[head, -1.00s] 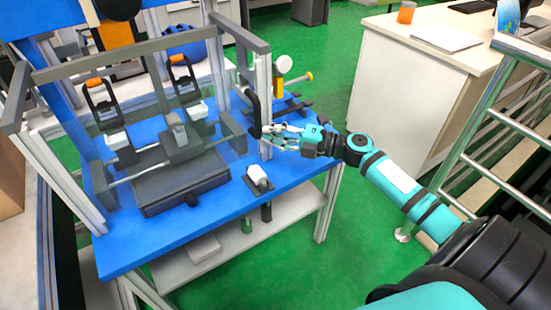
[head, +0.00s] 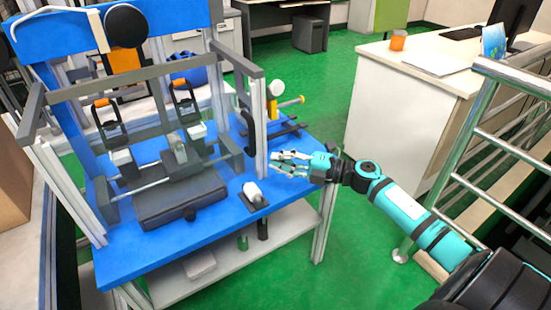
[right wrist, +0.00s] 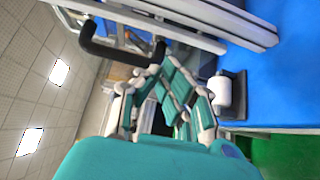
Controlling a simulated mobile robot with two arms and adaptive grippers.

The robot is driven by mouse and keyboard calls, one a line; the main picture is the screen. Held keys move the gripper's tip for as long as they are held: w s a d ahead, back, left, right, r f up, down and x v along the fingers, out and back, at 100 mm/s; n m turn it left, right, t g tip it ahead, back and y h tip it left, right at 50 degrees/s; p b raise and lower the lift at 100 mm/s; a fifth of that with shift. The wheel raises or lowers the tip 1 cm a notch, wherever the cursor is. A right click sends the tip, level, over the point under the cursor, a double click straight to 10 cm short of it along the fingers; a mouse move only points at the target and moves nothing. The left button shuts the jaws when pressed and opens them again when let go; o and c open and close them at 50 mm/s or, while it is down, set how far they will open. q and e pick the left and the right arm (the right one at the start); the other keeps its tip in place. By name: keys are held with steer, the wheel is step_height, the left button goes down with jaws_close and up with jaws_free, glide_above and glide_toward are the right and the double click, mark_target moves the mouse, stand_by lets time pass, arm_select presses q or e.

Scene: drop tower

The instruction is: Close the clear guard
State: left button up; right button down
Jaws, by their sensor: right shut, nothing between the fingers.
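The clear guard is a see-through panel in a grey frame (head: 140,79) standing upright over the blue bench in the head view. Its panel is hard to make out. A black bar handle (head: 247,132) is at the right side of the frame, beside a light metal post. It also shows in the right wrist view (right wrist: 97,46). My right gripper (head: 278,162) is shut and empty, just right of and below the handle and apart from it. In the right wrist view its fingers (right wrist: 160,75) come together below the handle. My left gripper is not in view.
The blue bench (head: 150,252) carries a dark block (head: 180,205) and a small white-topped switch (head: 253,192) near its front right edge. A metal railing (head: 450,150) and a white desk (head: 400,100) stand to the right. Green floor is open between bench and desk.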

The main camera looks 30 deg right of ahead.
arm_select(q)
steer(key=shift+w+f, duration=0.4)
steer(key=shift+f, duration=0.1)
arm_select(e)
steer(key=v, duration=0.8)
steer(key=shift+w+d+f, duration=0.25)
steer(key=shift+w+d, duration=0.05)
steer(key=shift+d, duration=0.15)
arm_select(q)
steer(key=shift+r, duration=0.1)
